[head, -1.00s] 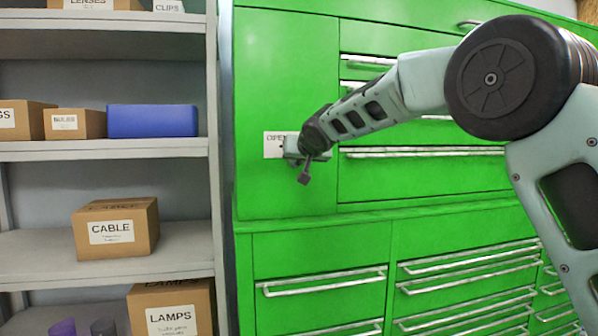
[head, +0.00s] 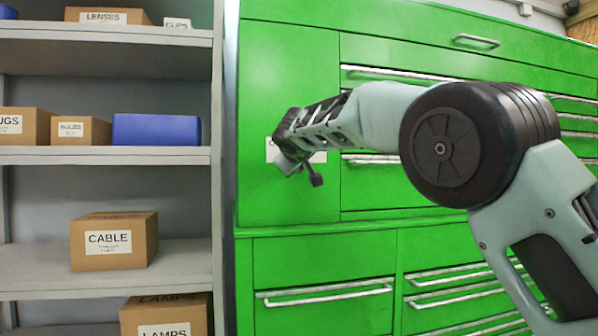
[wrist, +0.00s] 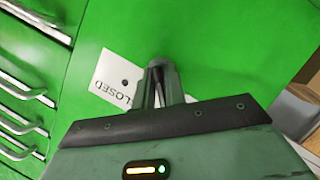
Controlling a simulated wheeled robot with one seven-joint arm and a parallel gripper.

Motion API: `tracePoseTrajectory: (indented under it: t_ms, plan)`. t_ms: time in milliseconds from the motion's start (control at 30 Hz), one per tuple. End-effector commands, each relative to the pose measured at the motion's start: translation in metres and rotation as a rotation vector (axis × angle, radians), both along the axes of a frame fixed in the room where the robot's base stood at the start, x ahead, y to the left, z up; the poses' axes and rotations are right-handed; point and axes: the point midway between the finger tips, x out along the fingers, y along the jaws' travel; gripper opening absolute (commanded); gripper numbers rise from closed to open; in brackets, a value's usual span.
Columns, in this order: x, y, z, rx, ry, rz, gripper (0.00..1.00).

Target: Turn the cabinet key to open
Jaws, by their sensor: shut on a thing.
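The green cabinet (head: 285,70) has a plain door at its upper left. A white label (head: 320,157) on that door is mostly covered by my gripper (head: 286,162) in the head view. In the wrist view the label (wrist: 112,70) shows the word CLOSED and a dark round dot. My gripper's fingers (wrist: 160,72) are close together at the door, right beside the label's printed part. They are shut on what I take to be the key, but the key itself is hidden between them. The gripper is rolled at an angle to the door.
Grey shelves (head: 110,155) stand left of the cabinet with boxes and a blue bin (head: 156,129). Drawers with metal handles (head: 325,290) lie below and right of the door. My arm crosses in front of the right-hand drawers.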

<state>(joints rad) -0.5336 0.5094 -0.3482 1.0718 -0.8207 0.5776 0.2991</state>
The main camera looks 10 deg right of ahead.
Motion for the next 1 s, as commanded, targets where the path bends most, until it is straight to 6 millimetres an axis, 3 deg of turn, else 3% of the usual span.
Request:
tracePoseTrajectory:
  t_ms: [733, 767, 800, 1000]
  plan:
    - [0.0001, 0.0008, -0.0014, -0.081, 0.001, 0.000, 0.00]
    - [0.0001, 0.0009, -0.0014, -0.081, 0.001, 0.000, 0.21]
    - [0.0002, 0.0008, -0.0014, -0.081, 0.001, 0.000, 0.29]
    - [0.0001, 0.0007, -0.0009, -0.081, 0.001, 0.001, 0.29]
